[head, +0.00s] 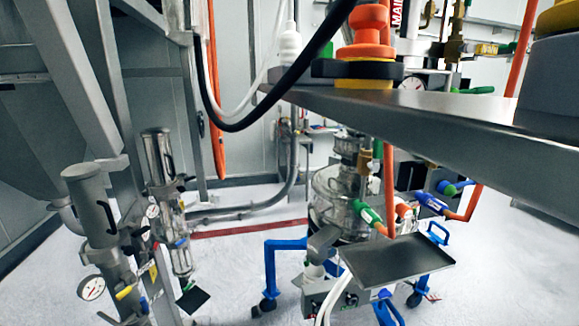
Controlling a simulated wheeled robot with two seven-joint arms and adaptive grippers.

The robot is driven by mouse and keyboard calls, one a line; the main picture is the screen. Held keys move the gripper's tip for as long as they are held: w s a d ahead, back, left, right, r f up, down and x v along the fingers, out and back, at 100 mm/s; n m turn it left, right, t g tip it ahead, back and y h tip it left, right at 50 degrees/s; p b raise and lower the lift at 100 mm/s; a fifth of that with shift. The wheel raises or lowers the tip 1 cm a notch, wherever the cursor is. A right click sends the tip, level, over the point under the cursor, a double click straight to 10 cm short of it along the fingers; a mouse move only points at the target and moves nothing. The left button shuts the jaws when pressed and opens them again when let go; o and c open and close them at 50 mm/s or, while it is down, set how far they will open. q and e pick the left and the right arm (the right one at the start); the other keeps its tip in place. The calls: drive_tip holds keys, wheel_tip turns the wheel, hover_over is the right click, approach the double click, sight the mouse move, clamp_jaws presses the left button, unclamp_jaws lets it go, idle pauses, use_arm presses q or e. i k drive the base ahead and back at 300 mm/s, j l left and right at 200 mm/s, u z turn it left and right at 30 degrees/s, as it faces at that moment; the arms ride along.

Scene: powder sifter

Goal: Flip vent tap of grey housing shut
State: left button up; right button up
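The grey housing (92,205) is a matte upright cylinder at the lower left, with a wider top section and a dark curved handle or clamp. A round gauge (91,287) sits low on its left side. A small yellow-handled tap (126,291) is at its lower right, with a blue-handled part (144,305) close by. I cannot tell which of these is the vent tap, or whether it is open or shut. A polished steel housing (160,165) with its own gauge (152,211) stands just behind to the right. Neither of my grippers is in view.
A steel shelf (450,118) crosses the upper right, carrying an orange and yellow fitting (365,60). Below it stands a round steel sifter (340,200) on a blue wheeled frame (270,265), with a grey tray (398,262) in front. Open floor (235,265) lies between the housings and the sifter.

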sight(124, 293)
drive_tip(key=u, duration=1.35)
